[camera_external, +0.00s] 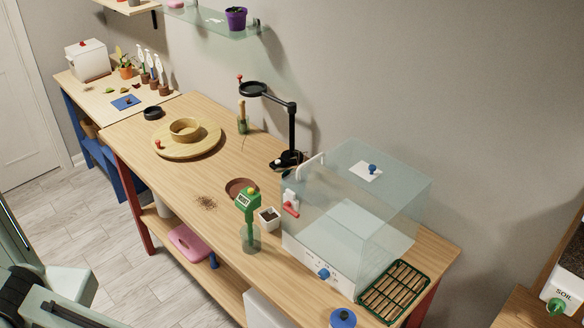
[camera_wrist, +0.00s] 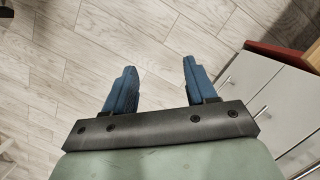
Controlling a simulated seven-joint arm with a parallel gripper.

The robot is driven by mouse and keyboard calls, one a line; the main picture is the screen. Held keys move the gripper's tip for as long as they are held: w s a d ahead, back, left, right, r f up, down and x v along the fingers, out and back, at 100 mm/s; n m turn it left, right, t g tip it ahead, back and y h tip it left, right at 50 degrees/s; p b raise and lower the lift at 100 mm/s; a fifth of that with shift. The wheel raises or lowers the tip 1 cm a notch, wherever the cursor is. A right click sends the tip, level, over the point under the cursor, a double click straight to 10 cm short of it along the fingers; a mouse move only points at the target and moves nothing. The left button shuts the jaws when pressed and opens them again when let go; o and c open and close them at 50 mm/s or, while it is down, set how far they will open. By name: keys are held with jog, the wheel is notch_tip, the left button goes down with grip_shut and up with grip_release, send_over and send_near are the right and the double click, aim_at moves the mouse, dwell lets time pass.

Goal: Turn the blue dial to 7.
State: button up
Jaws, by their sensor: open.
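The blue dial (camera_external: 323,273) is a small round knob on the white front panel of a clear box (camera_external: 350,250) at the right of the wooden table. Its pointer and the numbers around it are too small to read. My gripper (camera_wrist: 155,85) shows in the wrist view with two blue fingers spread apart and nothing between them. It points down over the floor, away from the dial. In the external view my arm is at the lower left, well apart from the table, and the fingertips cannot be made out.
A green-topped sprayer (camera_external: 248,222) and a small soil pot (camera_external: 268,218) stand left of the box. A red lever (camera_external: 291,209) is on the box's left side. A blue-lidded jar (camera_external: 342,318) and a green rack (camera_external: 394,290) are near the dial. A black stand (camera_external: 290,120) rises behind.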

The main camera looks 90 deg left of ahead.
jog(key=w+a+r+m+t+y, duration=0.1)
jog(key=w+r+t+y, duration=0.15)
jog(key=w+r, duration=0.85)
jog(key=w+a+r+t+y, duration=0.1)
jog(key=w+r+t, duration=0.3)
jog(key=w+r, duration=0.75)
jog(key=w+a+r+n+t+y, duration=0.1)
jog(key=w+a+r, duration=0.1)
jog(key=r, duration=0.4)
jog(key=w+a+r+t+y, duration=0.1)
jog(key=w+r+y, duration=0.15)
jog(key=r, duration=0.25)
jog(key=n+t+y, duration=0.2)
jog(key=n+y, duration=0.2)
send_near(321, 277)
jog(key=s+f+v, duration=0.1)
jog(key=v, duration=0.4)
jog(key=w+a+f, duration=0.1)
jog(key=w+a, duration=0.1)
jog(key=a, duration=0.1)
jog(key=w+a+f+n, duration=0.1)
jog(key=w+a, duration=0.2)
jog(key=a, duration=0.1)
jog(key=w+a+f+n, duration=0.1)
jog(key=w+a, duration=0.2)
jog(key=shift+w+a+f, duration=0.1)
jog(key=shift+a+f, duration=0.05)
jog(key=shift+f, duration=0.2)
jog(key=c, duration=1)
